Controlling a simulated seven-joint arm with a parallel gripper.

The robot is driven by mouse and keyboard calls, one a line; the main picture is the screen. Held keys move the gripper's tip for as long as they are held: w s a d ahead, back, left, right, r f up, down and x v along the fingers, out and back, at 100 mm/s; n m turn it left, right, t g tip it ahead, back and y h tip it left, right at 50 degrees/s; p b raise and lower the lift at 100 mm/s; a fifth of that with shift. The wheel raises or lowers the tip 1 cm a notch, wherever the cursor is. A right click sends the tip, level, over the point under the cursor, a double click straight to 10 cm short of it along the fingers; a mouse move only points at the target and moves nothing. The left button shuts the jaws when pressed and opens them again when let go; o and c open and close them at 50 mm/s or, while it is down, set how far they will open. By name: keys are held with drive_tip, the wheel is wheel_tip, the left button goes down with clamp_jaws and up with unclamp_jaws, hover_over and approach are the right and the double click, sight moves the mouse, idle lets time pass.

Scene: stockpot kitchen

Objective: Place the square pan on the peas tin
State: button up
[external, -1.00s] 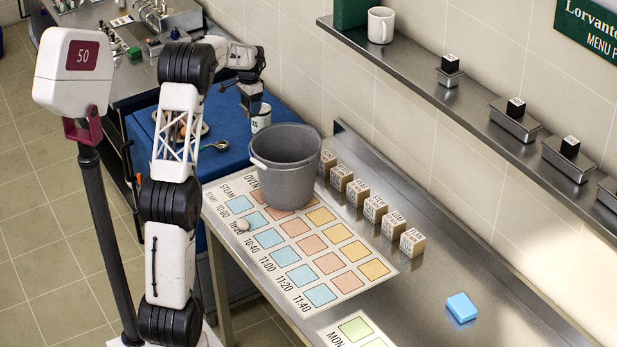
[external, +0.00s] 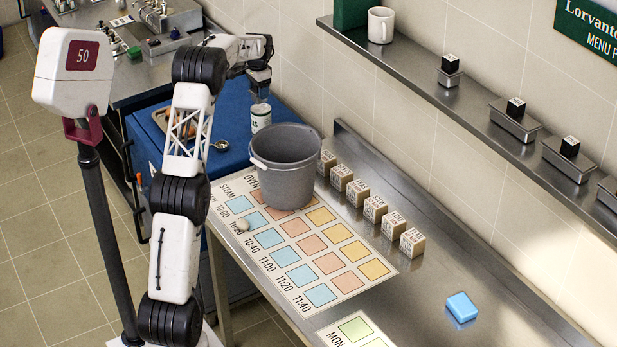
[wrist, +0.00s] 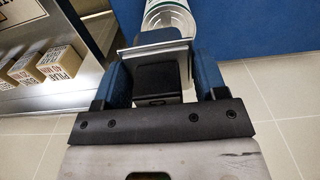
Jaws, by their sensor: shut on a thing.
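My gripper (external: 260,93) is above the blue cabinet's far right corner, over the peas tin (external: 261,118). In the wrist view my gripper (wrist: 161,82) has its two blue fingers shut on the black block handle of the square pan (wrist: 150,47), whose flat metal edge shows beyond the handle. The peas tin, white with dark green bands, also shows in the wrist view (wrist: 168,17), just past the pan's edge and partly hidden by it. In the external view the pan is mostly hidden by my gripper. I cannot tell if pan and tin touch.
Several lettered blocks (external: 375,208) line the wall side. A spoon (external: 220,146) lies on the blue cabinet (external: 232,165). The shelf holds similar pans (external: 513,122) and a mug (external: 381,25).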

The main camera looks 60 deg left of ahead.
drive_tip(key=shift+w+a, duration=0.5)
drive_tip(key=shift+a, duration=0.05)
drive_tip(key=shift+f, duration=1.75)
drive_tip(key=shift+f, duration=0.1)
drive_tip(key=o, duration=1)
drive_tip(key=shift+f, duration=0.1)
drive_tip(key=shift+o, duration=0.2)
wheel_tip(320, 180, up, 12)
drive_tip(key=shift+r, duration=0.2)
